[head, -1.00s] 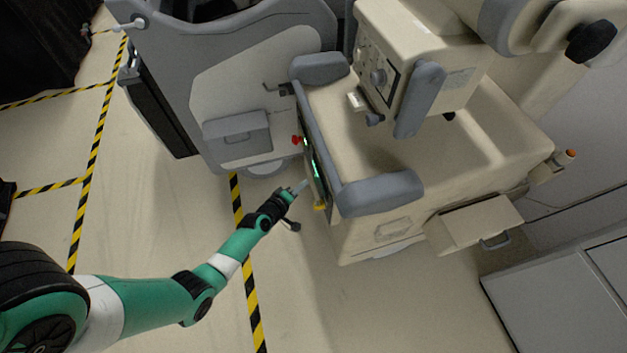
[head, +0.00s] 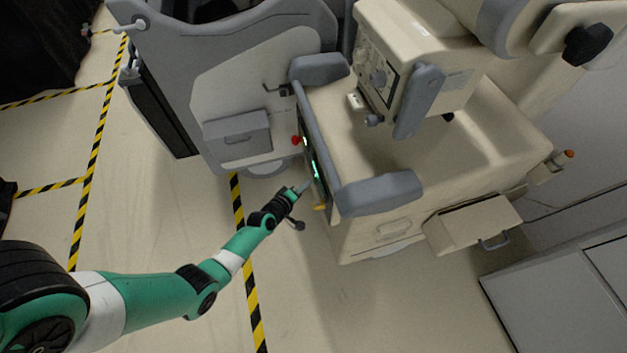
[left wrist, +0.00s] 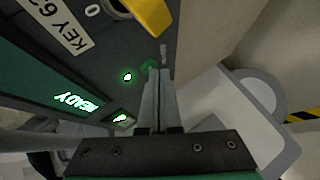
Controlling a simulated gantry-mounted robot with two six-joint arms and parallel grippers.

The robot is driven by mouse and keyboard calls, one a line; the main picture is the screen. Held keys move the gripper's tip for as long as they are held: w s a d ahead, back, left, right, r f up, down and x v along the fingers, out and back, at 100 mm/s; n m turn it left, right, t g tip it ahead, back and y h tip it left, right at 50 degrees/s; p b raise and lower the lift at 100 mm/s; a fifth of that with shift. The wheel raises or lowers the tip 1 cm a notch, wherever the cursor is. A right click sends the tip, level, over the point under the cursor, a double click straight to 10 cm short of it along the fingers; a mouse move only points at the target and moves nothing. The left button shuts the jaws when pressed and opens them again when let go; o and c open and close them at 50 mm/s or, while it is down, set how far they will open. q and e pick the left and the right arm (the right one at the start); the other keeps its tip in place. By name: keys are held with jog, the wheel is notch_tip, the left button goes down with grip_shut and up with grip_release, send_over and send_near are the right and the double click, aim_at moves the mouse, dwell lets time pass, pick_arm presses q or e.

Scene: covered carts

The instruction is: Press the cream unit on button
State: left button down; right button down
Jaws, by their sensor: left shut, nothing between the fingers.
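The cream unit (head: 350,240) stands right of centre in the head view, with a dark control panel (head: 311,160) on its left side. In the left wrist view the panel shows a green button (left wrist: 149,65) beside a small line mark. My left gripper (head: 304,187) is shut and empty at the panel's lower part. In the left wrist view its fingertips (left wrist: 157,73) overlap the button's lower edge; contact cannot be told. A small green light (left wrist: 127,76) glows beside the button. My right gripper is not in view.
A lit READY display (left wrist: 77,102), a KEY label (left wrist: 65,30) and a yellow part (left wrist: 142,14) are on the panel around the button. A red knob (head: 296,140) is near the panel's far end. A grey cart (head: 235,90) stands behind.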

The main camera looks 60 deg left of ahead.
pick_arm(q)
jog(key=shift+w, duration=0.25)
dwell(0.5)
jog(key=shift+s+a+b, duration=0.15)
jog(key=shift+s+b, duration=0.15)
jog(key=shift+s, duration=0.55)
jog(key=s+b, duration=0.1)
jog(key=s, duration=0.1)
jog(key=s+a+b, duration=0.1)
jog(key=s, duration=0.1)
jog(key=shift+s+a+b, duration=0.1)
jog(key=shift+s+b, duration=0.2)
jog(key=shift+s, duration=0.1)
dwell(0.5)
